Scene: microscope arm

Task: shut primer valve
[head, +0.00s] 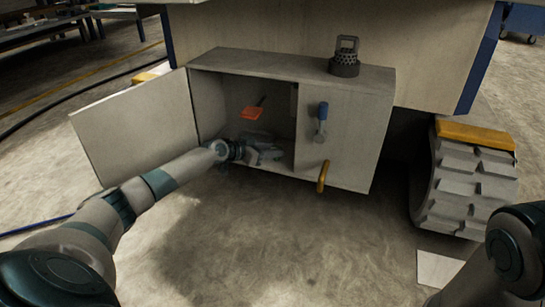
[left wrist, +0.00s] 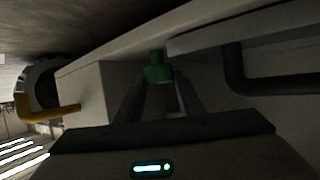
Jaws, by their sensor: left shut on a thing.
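My left gripper (head: 268,153) reaches into the open cabinet (head: 290,68), low near its floor. In the left wrist view its two dark fingers (left wrist: 158,88) close on a small green part (left wrist: 158,66), which looks like a valve handle. No label shows whether this is the primer valve. In the head view the green part is not visible, and the inside of the cabinet is dark. A blue-handled lever (head: 322,119) hangs on the cabinet's right front panel. A bent yellow handle (head: 322,177) sticks out below it. My right gripper is out of view.
The cabinet door (head: 134,130) stands swung open at the left. An orange piece (head: 252,113) is inside, above my gripper. A dark perforated cap (head: 345,58) stands on top. A chunky wheel (head: 463,185) is at the right.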

